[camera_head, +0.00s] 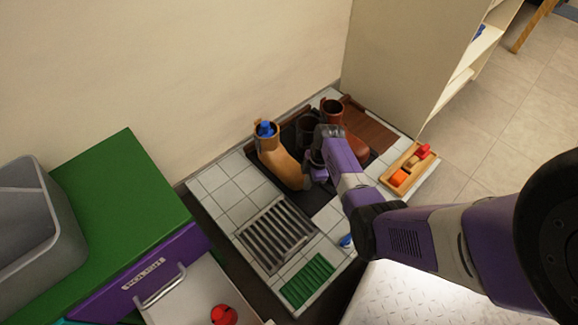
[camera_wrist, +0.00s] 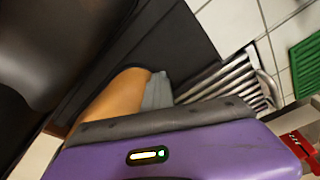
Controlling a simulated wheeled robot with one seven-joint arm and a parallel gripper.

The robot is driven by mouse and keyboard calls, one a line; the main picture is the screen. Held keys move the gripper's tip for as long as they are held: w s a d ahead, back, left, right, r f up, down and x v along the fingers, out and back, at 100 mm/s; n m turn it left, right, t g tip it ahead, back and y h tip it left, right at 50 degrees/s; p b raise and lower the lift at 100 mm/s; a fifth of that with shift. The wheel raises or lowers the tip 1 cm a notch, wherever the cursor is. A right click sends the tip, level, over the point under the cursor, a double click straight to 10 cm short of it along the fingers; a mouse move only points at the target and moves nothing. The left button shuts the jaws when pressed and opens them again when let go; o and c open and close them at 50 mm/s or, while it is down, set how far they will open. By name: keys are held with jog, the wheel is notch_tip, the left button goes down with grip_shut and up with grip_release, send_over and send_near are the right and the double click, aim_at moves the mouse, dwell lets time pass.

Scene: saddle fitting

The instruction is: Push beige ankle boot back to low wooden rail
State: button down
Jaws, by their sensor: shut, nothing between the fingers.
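The beige ankle boot (camera_head: 278,160) stands on a dark mat in the head view, its toe toward the front right. A blue object (camera_head: 265,129) sits in its top opening. The low wooden rail (camera_head: 294,115) runs behind the boots near the wall, partly hidden by them. My gripper (camera_head: 317,172) is shut and empty, low beside the boot's toe. In the wrist view the tan boot (camera_wrist: 113,97) shows partly, right by my grey fingertip (camera_wrist: 158,92). I cannot tell whether they touch.
A metal grate (camera_head: 275,235), green mat (camera_head: 307,280) and wooden tray (camera_head: 408,165) lie around. A cabinet (camera_head: 410,60) stands at right.

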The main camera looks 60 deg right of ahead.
jog(key=shift+w+d, duration=0.2)
jog(key=shift+w, duration=0.45)
jog(key=shift+w+d, duration=0.15)
jog(key=shift+w, duration=0.5)
jog(key=shift+s+a+r+p, duration=0.2)
jog(key=shift+s+r+p, duration=0.45)
jog(key=shift+p, duration=0.35)
jog(key=s+p, duration=0.1)
jog(key=p, duration=0.1)
jog(key=s+r+p, duration=0.1)
jog(key=shift+s+a, duration=0.3)
jog(key=shift+s, duration=0.05)
notch_tip(320, 180, up, 10)
jog(key=s+p, duration=0.2)
jog(key=p, duration=0.8)
jog(key=shift+a+f, duration=0.15)
jog(key=shift+a, duration=0.15)
